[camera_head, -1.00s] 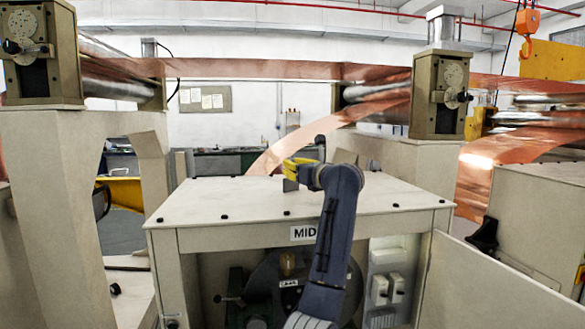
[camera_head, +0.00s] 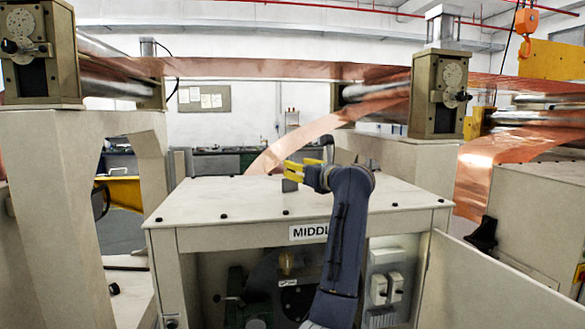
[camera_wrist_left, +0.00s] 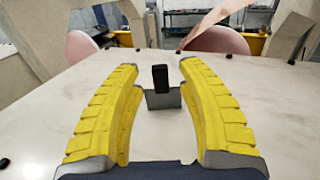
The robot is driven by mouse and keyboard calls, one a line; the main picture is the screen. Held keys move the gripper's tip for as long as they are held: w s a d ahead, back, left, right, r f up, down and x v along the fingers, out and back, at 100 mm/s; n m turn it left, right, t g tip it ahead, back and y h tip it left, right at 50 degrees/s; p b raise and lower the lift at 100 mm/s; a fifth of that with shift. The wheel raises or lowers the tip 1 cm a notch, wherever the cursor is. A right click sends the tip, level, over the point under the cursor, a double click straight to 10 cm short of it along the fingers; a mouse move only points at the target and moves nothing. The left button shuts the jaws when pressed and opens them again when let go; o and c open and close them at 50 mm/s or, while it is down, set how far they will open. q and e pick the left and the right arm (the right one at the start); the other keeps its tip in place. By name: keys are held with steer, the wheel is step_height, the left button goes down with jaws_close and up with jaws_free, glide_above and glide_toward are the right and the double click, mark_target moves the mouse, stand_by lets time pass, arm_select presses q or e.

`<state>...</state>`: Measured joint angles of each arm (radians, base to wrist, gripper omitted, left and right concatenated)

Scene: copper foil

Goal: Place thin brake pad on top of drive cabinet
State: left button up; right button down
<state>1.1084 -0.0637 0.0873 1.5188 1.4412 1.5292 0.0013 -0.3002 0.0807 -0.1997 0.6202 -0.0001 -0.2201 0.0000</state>
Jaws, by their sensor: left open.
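The thin brake pad (camera_head: 289,186) appears as a small grey plate standing on the top of the drive cabinet (camera_head: 250,205), near its middle. In the left wrist view, the pad (camera_wrist_left: 165,100) stands between my two yellow fingers with a dark block at its upper part. Gaps show on both sides of it. My left gripper (camera_head: 302,167) is open over the cabinet top, just above and right of the pad in the head view, and holds nothing. My right gripper is not in view.
Several black bolts dot the edges of the cabinet top. A copper foil strip (camera_head: 295,140) slopes down behind the cabinet. Roller stands rise on the left (camera_head: 40,160) and right (camera_head: 440,100). The cabinet top left of the pad is clear.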

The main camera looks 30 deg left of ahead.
arm_select(q)
steer(key=v, duration=0.8)
steer(key=shift+s+d, duration=0.1)
steer(key=shift+d, duration=0.15)
